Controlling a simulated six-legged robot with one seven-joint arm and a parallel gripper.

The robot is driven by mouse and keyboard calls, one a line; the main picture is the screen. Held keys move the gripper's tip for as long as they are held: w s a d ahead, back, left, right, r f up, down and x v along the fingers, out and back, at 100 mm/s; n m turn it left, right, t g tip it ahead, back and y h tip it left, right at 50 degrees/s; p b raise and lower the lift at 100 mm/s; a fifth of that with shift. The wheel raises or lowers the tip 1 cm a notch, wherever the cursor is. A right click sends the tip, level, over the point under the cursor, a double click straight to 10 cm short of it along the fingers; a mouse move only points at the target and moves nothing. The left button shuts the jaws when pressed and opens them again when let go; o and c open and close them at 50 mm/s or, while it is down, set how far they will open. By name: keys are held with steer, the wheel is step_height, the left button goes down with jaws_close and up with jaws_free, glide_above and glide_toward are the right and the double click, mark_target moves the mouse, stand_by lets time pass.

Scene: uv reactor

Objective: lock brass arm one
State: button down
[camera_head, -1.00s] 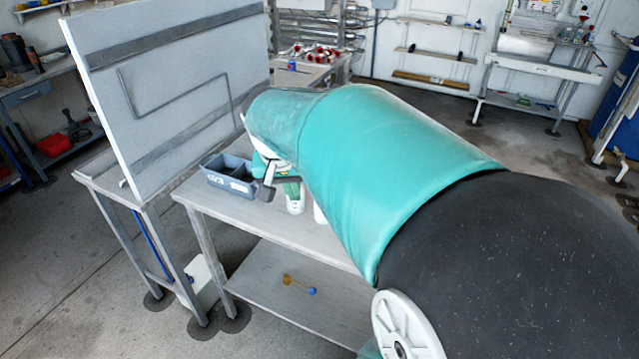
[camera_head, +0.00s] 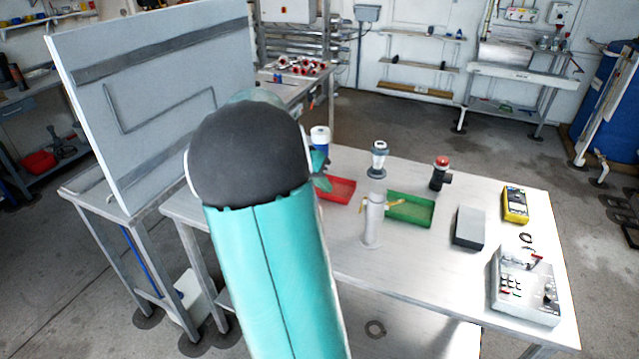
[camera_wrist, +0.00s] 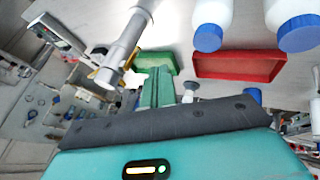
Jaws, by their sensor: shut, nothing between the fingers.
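The reactor (camera_head: 373,222) is an upright pale cylinder with a dark-banded clear top, standing on the bench. A brass arm (camera_head: 395,204) sticks out from its right side; which numbered arm this is, I cannot tell. In the wrist view the reactor (camera_wrist: 124,45) appears slanted at upper left, with brass (camera_wrist: 103,77) near its end. My gripper (camera_wrist: 157,86) has its green fingers together, empty and apart from the reactor. In the head view my gripper is mostly hidden behind my arm, left of the reactor; a bit of teal shows there.
A red tray (camera_head: 338,191) and green tray (camera_head: 411,212) lie near the reactor. A red-topped device (camera_head: 440,175), grey box (camera_head: 469,228), yellow meter (camera_head: 515,205) and control box (camera_head: 524,287) stand to the right. White bottles (camera_wrist: 213,22) show in the wrist view.

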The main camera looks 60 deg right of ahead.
steer(key=s+d+f, duration=0.3)
steer(key=s+f, duration=0.3)
steer(key=shift+s+d, duration=0.2)
steer(key=shift+w+f, duration=0.1)
steer(key=shift+s+d+f+g, duration=0.1)
steer(key=shift+s+f+g, duration=0.15)
steer(key=shift+s+g, duration=0.5)
steer(key=shift+w, duration=0.15)
steer(key=shift+r, duration=0.1)
steer(key=shift+r, duration=0.75)
